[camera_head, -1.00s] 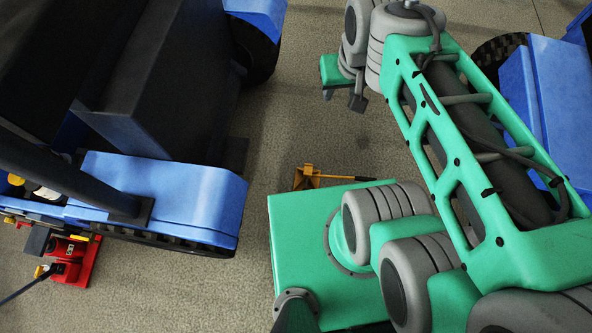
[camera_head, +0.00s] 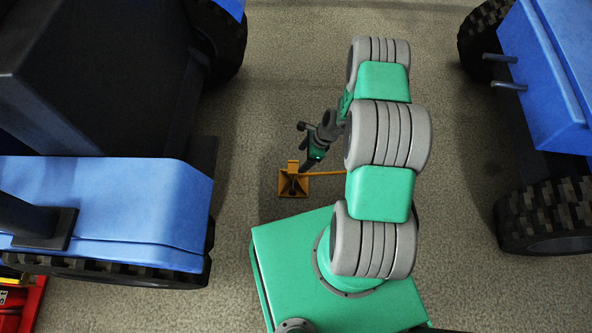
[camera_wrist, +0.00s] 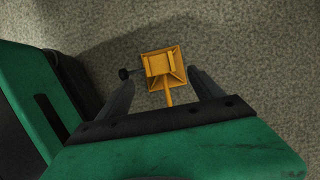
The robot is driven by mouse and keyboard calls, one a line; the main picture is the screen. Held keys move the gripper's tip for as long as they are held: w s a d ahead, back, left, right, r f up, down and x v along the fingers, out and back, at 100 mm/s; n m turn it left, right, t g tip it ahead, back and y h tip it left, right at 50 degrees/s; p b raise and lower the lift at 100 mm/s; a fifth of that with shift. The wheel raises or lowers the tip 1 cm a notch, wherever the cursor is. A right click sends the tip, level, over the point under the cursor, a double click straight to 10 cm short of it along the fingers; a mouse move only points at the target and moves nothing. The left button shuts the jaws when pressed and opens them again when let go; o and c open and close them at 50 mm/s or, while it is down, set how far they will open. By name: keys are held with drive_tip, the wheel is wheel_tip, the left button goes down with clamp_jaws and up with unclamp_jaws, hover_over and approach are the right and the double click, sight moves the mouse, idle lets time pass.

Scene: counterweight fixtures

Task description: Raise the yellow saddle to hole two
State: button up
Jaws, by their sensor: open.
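A yellow stand with a square flared base (camera_head: 293,188) is on the floor in the head view, just beyond my green base. Its upright top, the saddle (camera_head: 292,166), shows small; a thin yellow bar reaches right from the stand. In the wrist view the saddle (camera_wrist: 158,64) is seen from above, with a dark-knobbed pin (camera_wrist: 125,73) sticking out on its left. My gripper (camera_wrist: 160,80) is open, its dark fingers either side of the stand in the picture. In the head view my gripper (camera_head: 305,165) is close by the saddle; contact cannot be told. The holes are not visible.
A blue vehicle (camera_head: 100,195) with dark tyres fills the left. Another blue vehicle (camera_head: 545,80) with large tyres stands at the right. A red item (camera_head: 22,300) is at the lower left.

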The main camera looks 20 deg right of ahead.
sight(294, 167)
drive_tip(key=b+x, duration=0.2)
drive_tip(key=x, duration=0.5)
drive_tip(key=shift+c, duration=0.6)
clamp_jaws()
